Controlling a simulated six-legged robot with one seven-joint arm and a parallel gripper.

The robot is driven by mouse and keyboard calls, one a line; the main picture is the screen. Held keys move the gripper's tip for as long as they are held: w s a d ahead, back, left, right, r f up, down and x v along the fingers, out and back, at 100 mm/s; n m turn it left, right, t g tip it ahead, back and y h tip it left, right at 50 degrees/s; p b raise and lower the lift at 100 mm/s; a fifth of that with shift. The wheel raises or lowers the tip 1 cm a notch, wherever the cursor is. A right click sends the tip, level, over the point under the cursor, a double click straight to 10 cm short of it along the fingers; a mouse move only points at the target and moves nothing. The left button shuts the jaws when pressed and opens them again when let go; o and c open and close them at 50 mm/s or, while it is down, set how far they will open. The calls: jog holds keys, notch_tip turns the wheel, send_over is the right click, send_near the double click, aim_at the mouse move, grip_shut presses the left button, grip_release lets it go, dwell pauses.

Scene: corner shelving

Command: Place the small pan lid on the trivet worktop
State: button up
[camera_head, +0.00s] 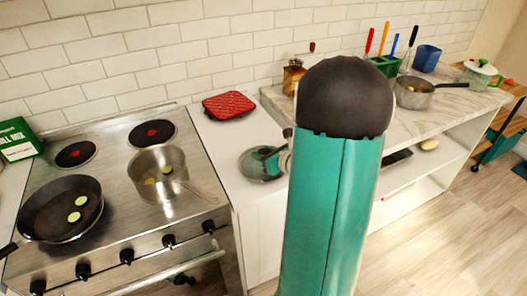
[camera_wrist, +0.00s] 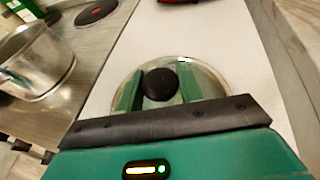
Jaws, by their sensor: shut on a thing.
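The small pan lid (camera_wrist: 210,78) is round clear glass with a metal rim and a black knob. It also shows in the head view (camera_head: 250,165), over the front part of the white worktop (camera_head: 212,140). My gripper (camera_wrist: 160,86) has its green fingers on either side of the knob and is shut on it. In the head view my arm hides part of the gripper and the lid's right side. I cannot tell whether the lid touches the worktop. The red quilted trivet (camera_head: 229,105) lies at the worktop's back, beyond the lid.
The stove at left holds a frying pan (camera_head: 62,208) and a steel saucepan (camera_head: 160,172), both with vegetable slices. A raised marble counter (camera_head: 440,105) stands at right with another saucepan (camera_head: 415,92), a utensil holder and a blue cup (camera_head: 426,58). Worktop between lid and trivet is clear.

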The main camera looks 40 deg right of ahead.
jog(key=shift+s+r, duration=0.1)
jog(key=shift+f, duration=0.2)
jog(key=o, duration=1.1)
jog(key=shift+o, duration=0.2)
jog(key=shift+r, duration=0.2)
jog(key=v, duration=1.2)
